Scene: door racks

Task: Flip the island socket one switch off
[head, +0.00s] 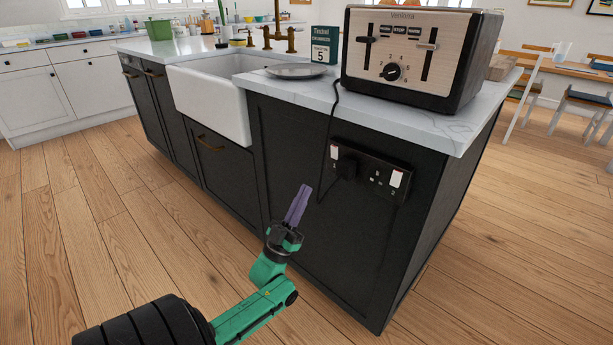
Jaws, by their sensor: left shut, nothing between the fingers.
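The black double socket (370,182) is on the dark side panel of the island (285,140), below the worktop. It has a white switch at its left end (334,152) and another white switch at its right end (396,179). A black plug (347,167) sits in the left outlet; the right outlet is empty. The switch positions are too small to tell. My left gripper (303,190) is shut and empty, its purple fingers pointing up, to the left of and slightly below the socket, apart from the switches. My right gripper is out of view.
A toaster (415,55) stands on the white worktop (455,130) above the socket; its black cord (332,110) hangs over the edge. A plate (296,71), a box (324,45) and a white sink (208,101) are to the left. The wooden floor (90,210) is clear.

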